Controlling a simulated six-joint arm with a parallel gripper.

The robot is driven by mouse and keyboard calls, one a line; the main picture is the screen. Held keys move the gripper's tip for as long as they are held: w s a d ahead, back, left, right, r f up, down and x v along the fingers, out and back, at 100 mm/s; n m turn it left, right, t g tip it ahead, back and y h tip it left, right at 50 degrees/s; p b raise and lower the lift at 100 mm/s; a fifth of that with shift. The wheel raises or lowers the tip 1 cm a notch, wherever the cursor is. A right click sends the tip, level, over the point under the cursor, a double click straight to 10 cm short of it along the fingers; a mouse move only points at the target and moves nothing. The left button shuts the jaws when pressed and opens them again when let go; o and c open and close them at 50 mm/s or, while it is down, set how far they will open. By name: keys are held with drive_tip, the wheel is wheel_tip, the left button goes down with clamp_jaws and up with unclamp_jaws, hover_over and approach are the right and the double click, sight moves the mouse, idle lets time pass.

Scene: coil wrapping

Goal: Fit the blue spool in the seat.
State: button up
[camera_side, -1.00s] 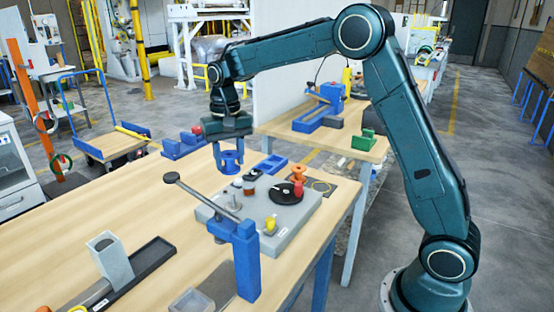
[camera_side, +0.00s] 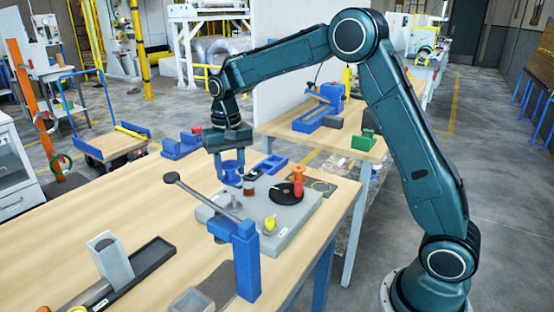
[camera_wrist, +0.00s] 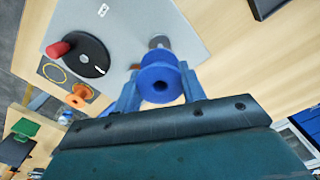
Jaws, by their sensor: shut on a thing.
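The blue spool (camera_side: 231,173) is held by my gripper (camera_side: 230,168) near the far left edge of the grey base plate (camera_side: 300,212). In the wrist view the spool (camera_wrist: 160,80) sits between the two blue fingers of my gripper (camera_wrist: 159,84), its flange and centre hole facing the camera. A short grey round post (camera_wrist: 159,42) shows on the plate just past the spool in that view. I cannot tell for sure which part is the seat. I cannot tell whether the spool's lower end touches anything.
The plate also carries a black disc with a red knob (camera_wrist: 62,48), a yellow part (camera_side: 269,225) and a blue lever stand (camera_side: 245,255) with a slanted bar. An orange spool (camera_side: 298,174) stands behind the disc.

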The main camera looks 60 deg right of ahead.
drive_tip(key=shift+f, duration=1.5)
drive_tip(key=shift+f, duration=2.6)
idle(1.0)
drive_tip(key=o, duration=1.1)
drive_tip(key=shift+c, duration=0.2)
drive_tip(key=shift+r, duration=0.15)
wheel_tip(320, 180, up, 14)
drive_tip(key=shift+f, duration=0.2)
